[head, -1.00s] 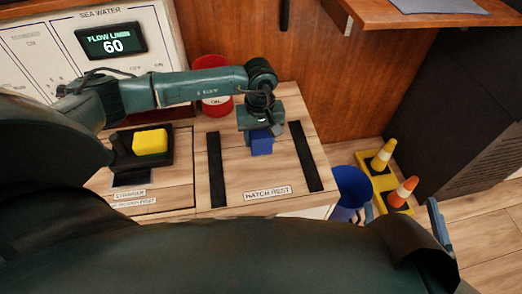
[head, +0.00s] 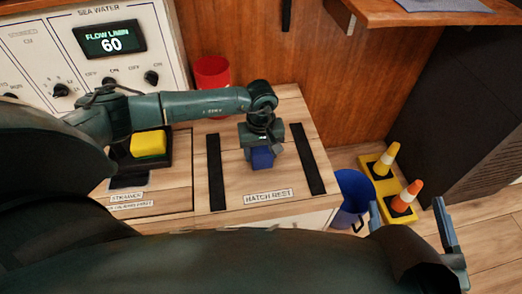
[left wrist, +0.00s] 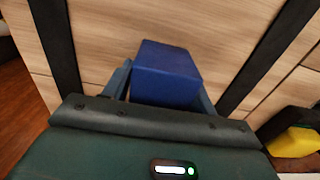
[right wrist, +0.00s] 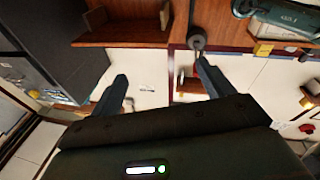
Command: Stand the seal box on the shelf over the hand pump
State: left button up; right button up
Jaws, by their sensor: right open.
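A blue box (head: 262,158), which I take to be the seal box, is at the hatch rest, between two dark strips. My left gripper (head: 262,148) is above it, pointing down. In the left wrist view the blue box (left wrist: 167,76) sits between the two fingers, which lie close against its sides. Whether its underside touches the wood is hidden. A wooden shelf (head: 400,14) juts out at the upper right. I cannot make out the hand pump. My right gripper (right wrist: 162,72) is open and empty, away from the box; its fingers show at the lower right in the head view.
A yellow block (head: 148,144) sits in a black tray left of the hatch rest. A red container (head: 211,73) stands behind. A blue bucket (head: 352,198) and striped cones (head: 404,196) are on the floor at right. A control panel (head: 40,55) is at back left.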

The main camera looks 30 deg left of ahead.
pick_arm(q)
jog(key=shift+o, duration=1.4)
jog(key=shift+r, duration=0.1)
